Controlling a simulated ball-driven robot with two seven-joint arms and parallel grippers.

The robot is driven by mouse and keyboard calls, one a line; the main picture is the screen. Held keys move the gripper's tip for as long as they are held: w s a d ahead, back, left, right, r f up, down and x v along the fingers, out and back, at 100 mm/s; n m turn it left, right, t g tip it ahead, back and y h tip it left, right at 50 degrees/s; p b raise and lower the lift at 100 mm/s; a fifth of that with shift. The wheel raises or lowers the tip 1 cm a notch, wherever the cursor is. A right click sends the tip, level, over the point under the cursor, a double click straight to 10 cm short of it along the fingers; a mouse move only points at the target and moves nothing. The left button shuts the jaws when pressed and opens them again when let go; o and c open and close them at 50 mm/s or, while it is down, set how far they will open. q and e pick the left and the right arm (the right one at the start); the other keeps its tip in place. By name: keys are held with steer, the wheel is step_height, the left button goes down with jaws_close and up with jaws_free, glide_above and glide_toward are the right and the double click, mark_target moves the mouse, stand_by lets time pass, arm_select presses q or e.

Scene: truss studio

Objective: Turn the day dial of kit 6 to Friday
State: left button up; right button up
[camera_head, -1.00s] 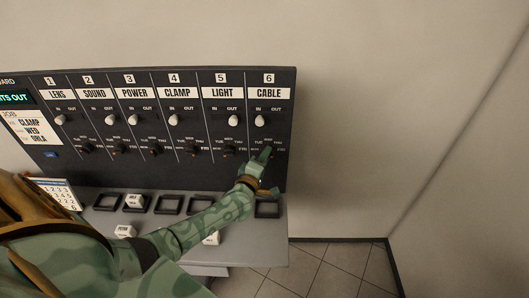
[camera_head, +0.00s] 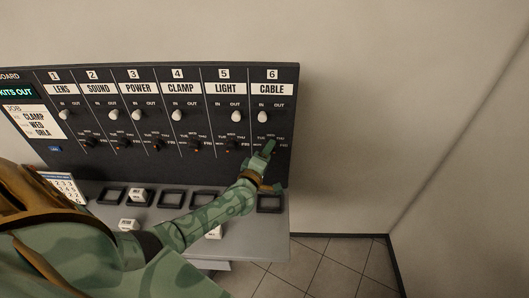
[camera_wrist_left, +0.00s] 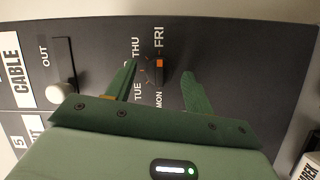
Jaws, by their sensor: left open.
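The day dial of kit 6 (camera_wrist_left: 153,73), labelled CABLE, is a small black knob on the dark panel (camera_head: 284,180). In the left wrist view its orange mark is on the side toward FRI, at the top of that turned picture. THU, TUE and MON also show around it; WED is hidden there behind a finger. My left gripper (camera_wrist_left: 158,68) is open, with one green finger on each side of the dial; I cannot tell whether they touch it. In the head view my left gripper (camera_head: 267,150) covers most of the dial.
A white IN/OUT switch (camera_head: 262,117) sits above the dial. Kits 1 to 5 have similar switches and dials to the left. The grey ledge (camera_head: 276,230) below holds square frames and white cubes, one cube (camera_head: 137,193) in a frame. The wall at right is clear.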

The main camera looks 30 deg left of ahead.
arm_select(q)
steer(key=s+d, duration=0.2)
steer(key=s, duration=1.4)
steer(key=shift+d+r, duration=0.15)
steer(key=shift+d, duration=0.2)
